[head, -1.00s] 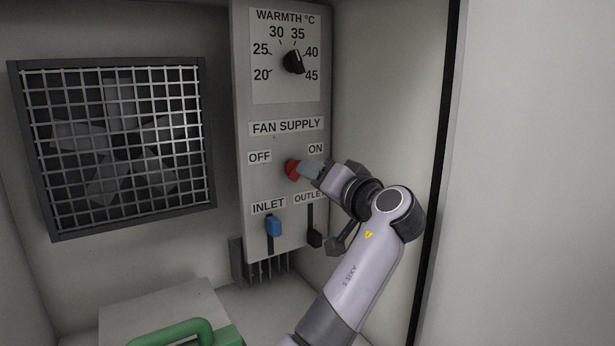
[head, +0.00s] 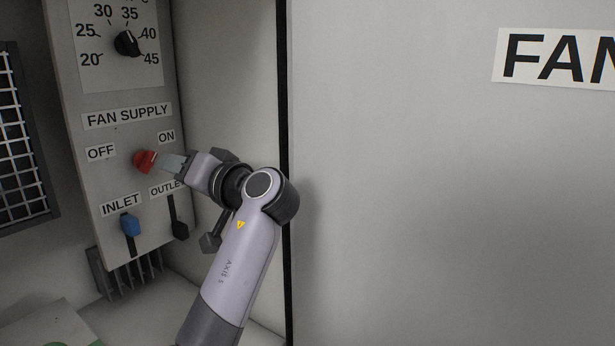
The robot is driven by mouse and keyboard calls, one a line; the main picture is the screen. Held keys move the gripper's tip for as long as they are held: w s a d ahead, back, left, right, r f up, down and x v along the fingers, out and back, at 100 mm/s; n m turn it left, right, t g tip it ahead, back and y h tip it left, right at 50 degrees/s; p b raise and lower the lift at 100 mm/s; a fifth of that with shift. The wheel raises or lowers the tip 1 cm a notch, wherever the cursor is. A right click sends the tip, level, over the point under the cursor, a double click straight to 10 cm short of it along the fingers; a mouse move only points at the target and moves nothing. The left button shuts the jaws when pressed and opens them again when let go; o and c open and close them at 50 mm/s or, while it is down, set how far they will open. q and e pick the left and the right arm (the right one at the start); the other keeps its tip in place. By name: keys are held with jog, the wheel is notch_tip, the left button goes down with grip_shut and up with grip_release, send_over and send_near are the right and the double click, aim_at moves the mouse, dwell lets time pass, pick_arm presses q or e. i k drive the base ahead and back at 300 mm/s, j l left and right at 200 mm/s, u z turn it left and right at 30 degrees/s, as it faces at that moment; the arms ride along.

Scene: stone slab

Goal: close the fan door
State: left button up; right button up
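A large pale panel (head: 430,200) fills the right half of the head view. It carries a partly cut-off label (head: 555,60) that reads "FAN", and I take it to be the fan door. Its left side meets a dark vertical edge (head: 284,150), and the compartment to the left of that edge is open to view. My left gripper (head: 168,163) is at the red fan supply knob (head: 144,161), its fingertips touching or nearly touching it. Whether the fingers are closed around the knob is not clear. My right gripper is not in view.
The control panel (head: 78,110) holds a black warmth dial (head: 127,43), a blue inlet slider (head: 130,225) and a black outlet slider (head: 180,230). A fan grille (head: 20,150) is at the left edge. Metal fins (head: 128,275) sit below the panel.

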aim_at(454, 160)
jog(key=k+l, duration=0.1)
jog(key=l, duration=0.2)
jog(key=k+l, duration=0.15)
jog(key=l, duration=0.15)
jog(key=k+l, duration=0.1)
jog(key=l, duration=0.25)
jog(key=k+l, duration=0.15)
jog(key=l, duration=0.15)
